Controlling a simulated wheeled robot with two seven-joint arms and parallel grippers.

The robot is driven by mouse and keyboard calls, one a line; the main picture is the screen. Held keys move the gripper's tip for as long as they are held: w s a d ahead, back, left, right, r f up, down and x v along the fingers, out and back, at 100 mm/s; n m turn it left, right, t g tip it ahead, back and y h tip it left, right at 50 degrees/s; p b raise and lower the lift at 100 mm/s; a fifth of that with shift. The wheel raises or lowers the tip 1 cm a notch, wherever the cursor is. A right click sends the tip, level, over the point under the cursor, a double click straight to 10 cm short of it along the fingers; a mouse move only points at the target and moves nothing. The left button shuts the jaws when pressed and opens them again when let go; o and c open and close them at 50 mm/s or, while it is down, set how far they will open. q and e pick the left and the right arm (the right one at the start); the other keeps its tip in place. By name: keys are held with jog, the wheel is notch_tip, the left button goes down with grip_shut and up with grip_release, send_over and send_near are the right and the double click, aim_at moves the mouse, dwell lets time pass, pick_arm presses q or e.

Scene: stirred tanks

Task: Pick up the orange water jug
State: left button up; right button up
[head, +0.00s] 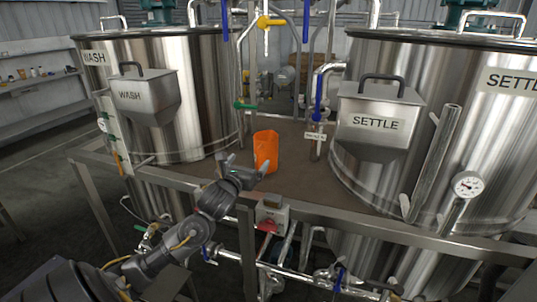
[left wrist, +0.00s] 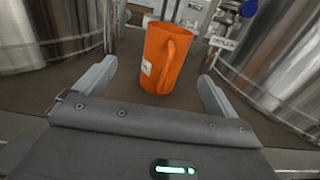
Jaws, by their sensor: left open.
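The orange water jug (head: 265,152) stands upright on the brown platform (head: 290,176) between the two steel tanks. In the left wrist view the jug (left wrist: 165,58) shows its handle on the right side and a small white label on its left. My left gripper (head: 245,165) is open and empty, just in front of the jug. In the left wrist view its two fingers (left wrist: 155,85) are spread to either side of the jug's lower part, with clear gaps. I cannot tell whether the jug is between the fingertips or just beyond them. My right gripper is not in view.
The WASH tank (head: 205,90) stands left and the SETTLE tank (head: 440,70) right. A steel rail (head: 340,217) runs along the platform's front edge.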

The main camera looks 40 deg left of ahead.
aim_at(262, 149)
pick_arm(q)
jog(key=x, duration=0.1)
jog(key=p+x, duration=0.1)
jog(key=x, duration=0.1)
jog(key=d+x, duration=0.1)
jog(key=x, duration=0.1)
jog(key=shift+w+r+p, duration=0.15)
jog(key=shift+p, duration=0.15)
jog(key=shift+w+a, duration=0.15)
jog(key=shift+w, duration=0.1)
jog(key=shift+a, duration=0.1)
jog(key=shift+w+a+r+p, duration=0.1)
jog(key=shift+w+r+p, duration=0.05)
jog(key=shift+w+p, duration=0.2)
jog(key=p+x, duration=0.1)
jog(key=x, duration=0.2)
jog(key=shift+w+p, duration=0.35)
jog(key=shift+w+f, duration=0.25)
jog(key=shift+w, duration=0.05)
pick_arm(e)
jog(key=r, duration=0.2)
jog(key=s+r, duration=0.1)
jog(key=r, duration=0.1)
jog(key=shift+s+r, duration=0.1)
